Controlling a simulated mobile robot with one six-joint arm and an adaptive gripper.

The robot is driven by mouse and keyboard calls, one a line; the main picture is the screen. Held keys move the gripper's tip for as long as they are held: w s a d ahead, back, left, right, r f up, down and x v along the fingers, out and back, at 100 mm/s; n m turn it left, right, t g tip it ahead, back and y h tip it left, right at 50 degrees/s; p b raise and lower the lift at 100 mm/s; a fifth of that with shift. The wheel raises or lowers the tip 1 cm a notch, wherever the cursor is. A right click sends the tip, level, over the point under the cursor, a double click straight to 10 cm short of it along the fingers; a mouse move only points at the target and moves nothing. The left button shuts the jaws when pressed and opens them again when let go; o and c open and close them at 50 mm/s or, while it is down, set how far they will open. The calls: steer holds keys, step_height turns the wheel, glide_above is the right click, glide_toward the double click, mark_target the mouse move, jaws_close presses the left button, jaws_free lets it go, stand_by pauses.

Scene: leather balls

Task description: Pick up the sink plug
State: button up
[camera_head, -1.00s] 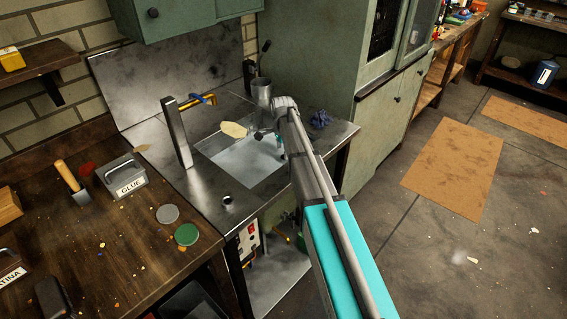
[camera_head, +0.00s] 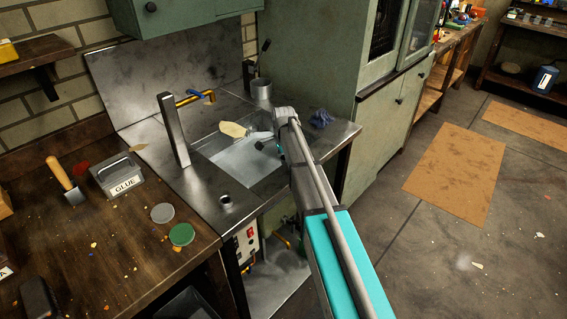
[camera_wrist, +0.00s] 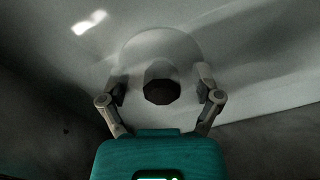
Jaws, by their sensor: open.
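The sink (camera_head: 240,160) is a metal basin set in a steel counter. In the wrist view, the sink plug (camera_wrist: 162,88) shows as a dark, faceted knob in the middle of a pale round disc. My gripper (camera_wrist: 162,92) has its two fingers spread, one on each side of the knob, with gaps between. Its exact height over the plug cannot be told. In the head view, my arm reaches down into the sink and hides the plug and the fingertips.
A faucet (camera_head: 174,130) stands at the sink's left. A beige paddle-shaped thing (camera_head: 233,129) lies by the basin's back edge. A metal cup (camera_head: 261,88) and a crumpled blue cloth (camera_head: 321,118) are on the counter.

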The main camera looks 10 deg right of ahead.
mark_target(283, 157)
jaws_close()
stand_by(0.5)
steer(key=shift+r, duration=0.15)
step_height(283, 157, up, 10)
steer(key=p, duration=1)
stand_by(0.7)
